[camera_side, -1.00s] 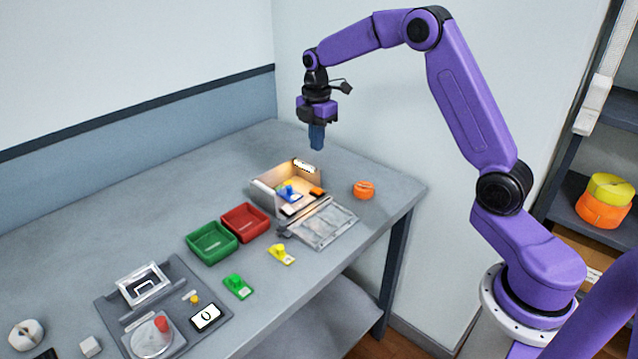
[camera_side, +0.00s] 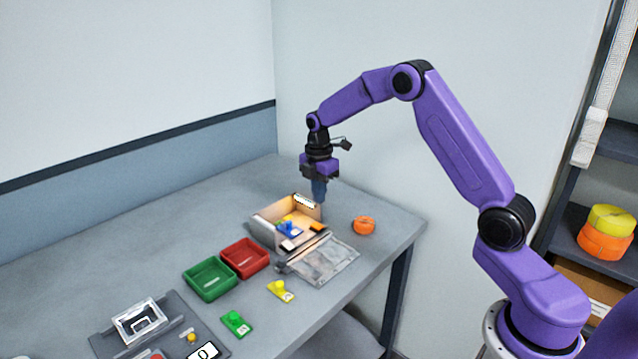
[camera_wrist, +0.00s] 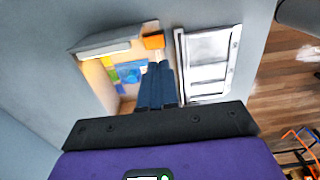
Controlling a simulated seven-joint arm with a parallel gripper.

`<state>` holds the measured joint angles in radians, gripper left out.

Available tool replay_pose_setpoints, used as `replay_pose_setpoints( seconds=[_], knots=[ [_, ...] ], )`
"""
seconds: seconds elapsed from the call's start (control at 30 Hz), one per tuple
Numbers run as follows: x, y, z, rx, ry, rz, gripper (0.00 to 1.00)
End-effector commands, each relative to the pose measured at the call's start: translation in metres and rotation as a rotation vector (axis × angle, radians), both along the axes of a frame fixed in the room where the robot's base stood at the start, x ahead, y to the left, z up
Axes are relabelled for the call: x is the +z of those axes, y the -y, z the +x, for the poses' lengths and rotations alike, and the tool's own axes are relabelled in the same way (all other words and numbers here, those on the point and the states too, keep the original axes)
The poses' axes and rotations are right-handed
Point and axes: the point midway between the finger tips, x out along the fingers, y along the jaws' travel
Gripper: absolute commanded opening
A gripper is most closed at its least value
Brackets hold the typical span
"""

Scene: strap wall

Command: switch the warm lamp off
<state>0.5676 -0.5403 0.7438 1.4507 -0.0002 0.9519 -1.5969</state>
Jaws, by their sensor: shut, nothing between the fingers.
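An open-topped beige box (camera_side: 268,232) stands on the table, with a pale lamp-like strip (camera_side: 307,201) along its back rim. The strip also shows in the wrist view (camera_wrist: 105,50). A warm yellow tint lies on the box's inner wall in the wrist view. Inside the box are a blue part (camera_side: 288,229) and an orange block (camera_side: 317,228); the block also shows in the wrist view (camera_wrist: 153,41). My gripper (camera_side: 319,198) is shut and empty, pointing down above the box's back right side. In the wrist view its fingers (camera_wrist: 160,68) hide part of the box's inside.
A clear framed lid (camera_side: 325,262) lies in front of the box. An orange ring-shaped object (camera_side: 364,225) is to its right. Red (camera_side: 245,258) and green (camera_side: 210,279) trays stand left. Yellow (camera_side: 280,291) and green (camera_side: 236,323) pieces lie in front. The back left table is clear.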

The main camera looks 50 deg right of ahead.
Motion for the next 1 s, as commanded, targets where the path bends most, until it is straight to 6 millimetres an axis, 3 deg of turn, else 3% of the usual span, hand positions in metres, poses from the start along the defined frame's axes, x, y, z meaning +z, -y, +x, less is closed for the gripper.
replay_pose_setpoints(
  seconds=[0.2,0.43,1.0],
  knots=[
    [-0.042,0.0,-0.001,0.0,-0.005,0.0,0.0],
    [-0.072,0.0,-0.001,0.001,-0.002,0.0,0.0],
    [-0.082,0.0,-0.001,0.001,0.003,0.0,0.0]
  ],
)
